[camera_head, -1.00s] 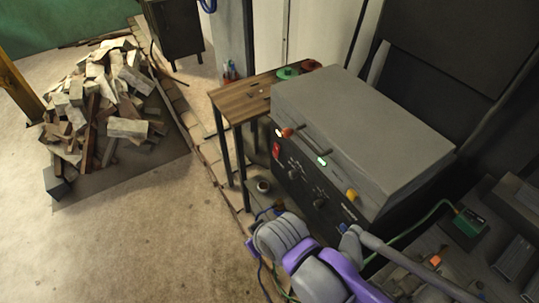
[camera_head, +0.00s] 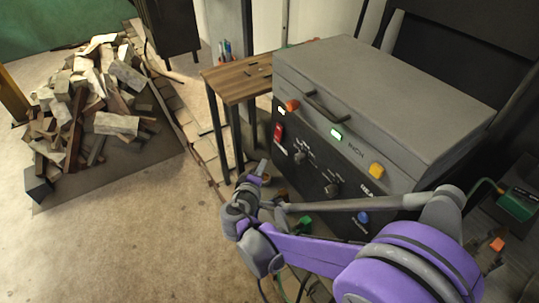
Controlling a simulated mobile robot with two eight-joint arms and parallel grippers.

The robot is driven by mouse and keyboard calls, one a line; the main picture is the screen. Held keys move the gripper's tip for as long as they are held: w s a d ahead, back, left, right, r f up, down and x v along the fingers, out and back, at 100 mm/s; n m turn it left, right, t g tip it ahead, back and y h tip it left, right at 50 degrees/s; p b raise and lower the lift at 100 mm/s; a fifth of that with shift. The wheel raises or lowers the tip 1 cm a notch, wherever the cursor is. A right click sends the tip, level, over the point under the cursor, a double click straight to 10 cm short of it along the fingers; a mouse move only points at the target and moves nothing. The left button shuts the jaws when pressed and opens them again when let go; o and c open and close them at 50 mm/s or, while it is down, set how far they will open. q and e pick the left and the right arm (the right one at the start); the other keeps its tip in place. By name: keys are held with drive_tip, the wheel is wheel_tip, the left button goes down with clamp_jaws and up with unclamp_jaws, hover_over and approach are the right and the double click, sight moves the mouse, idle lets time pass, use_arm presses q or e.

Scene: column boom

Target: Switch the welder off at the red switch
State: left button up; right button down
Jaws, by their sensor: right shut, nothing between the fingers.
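The welder (camera_head: 385,100) is a grey-topped box with a black front panel, standing right of centre. The red switch (camera_head: 278,132) is a small upright rocker at the left end of that panel. Whether it is on or off is too small to tell. A green lamp (camera_head: 337,133) glows on the front. My right gripper (camera_head: 262,168) is shut and empty, in front of the panel's lower left, below and slightly left of the red switch, and apart from it in the picture. My right forearm hides part of the lower panel. My left gripper is not in view.
Black knobs (camera_head: 331,190), an amber button (camera_head: 376,171) and a blue connector (camera_head: 363,217) sit on the panel. A wooden side table (camera_head: 232,80) stands left of the welder. A rubble pile (camera_head: 100,100) lies far left. Open floor (camera_head: 130,240) is in front.

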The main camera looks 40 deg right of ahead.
use_arm(q)
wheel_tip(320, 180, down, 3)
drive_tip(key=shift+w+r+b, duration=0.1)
drive_tip(key=shift+b, duration=0.6)
use_arm(e)
drive_tip(key=w+f, duration=0.1)
drive_tip(key=w+f+n+t+h, duration=0.1)
drive_tip(key=w, duration=0.1)
drive_tip(key=shift+w, duration=0.15)
drive_tip(key=shift+r, duration=0.1)
drive_tip(key=b, duration=0.2)
approach(275, 135)
drive_tip(key=w, duration=0.4)
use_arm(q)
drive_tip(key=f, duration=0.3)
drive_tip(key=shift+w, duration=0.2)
use_arm(e)
drive_tip(key=d, duration=0.3)
drive_tip(key=d+f, duration=0.1)
drive_tip(key=shift+s+d, duration=0.25)
drive_tip(key=shift+d, duration=0.05)
